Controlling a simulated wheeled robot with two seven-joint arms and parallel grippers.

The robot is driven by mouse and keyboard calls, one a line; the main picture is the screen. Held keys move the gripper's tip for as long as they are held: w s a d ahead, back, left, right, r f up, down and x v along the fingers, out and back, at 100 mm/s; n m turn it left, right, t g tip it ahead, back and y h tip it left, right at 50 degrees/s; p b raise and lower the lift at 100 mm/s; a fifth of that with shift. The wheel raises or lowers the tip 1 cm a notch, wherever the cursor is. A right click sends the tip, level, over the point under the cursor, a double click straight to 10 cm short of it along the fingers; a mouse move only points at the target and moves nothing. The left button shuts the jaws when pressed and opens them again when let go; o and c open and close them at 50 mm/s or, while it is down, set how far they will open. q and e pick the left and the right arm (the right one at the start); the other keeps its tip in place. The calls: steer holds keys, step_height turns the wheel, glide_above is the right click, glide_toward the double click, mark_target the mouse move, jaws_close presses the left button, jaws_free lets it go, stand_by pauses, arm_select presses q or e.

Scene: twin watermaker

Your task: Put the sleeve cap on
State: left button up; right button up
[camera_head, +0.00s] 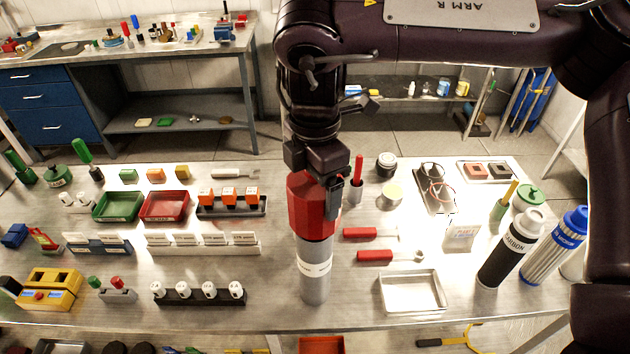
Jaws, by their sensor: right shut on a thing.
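My right gripper (325,190) points down over the middle of the bench and is shut on the red sleeve cap (308,208). The cap is faceted and sits at the top of a grey sleeve (314,278) with a white label band. The sleeve stands upright near the bench's front edge. The cap and sleeve look in line, but I cannot tell whether the cap is seated or only touching. The gripper hides part of the cap's top and right side. My left gripper is not in view.
A black carbon bottle (508,250) and a blue-capped filter (553,248) stand at the right. An empty metal tray (412,312) and red-handled tools (374,256) lie right of the sleeve. A black rack with white-topped vials (198,297) stands to its left.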

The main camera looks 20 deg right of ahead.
steer(key=shift+r+p, duration=0.1)
steer(key=shift+p, duration=0.4)
stand_by(0.9)
steer(key=shift+p, duration=0.55)
stand_by(0.5)
steer(key=shift+f+b, duration=1.15)
steer(key=shift+f, duration=0.95)
steer(key=o, duration=0.9)
steer(key=shift+r, duration=3.95)
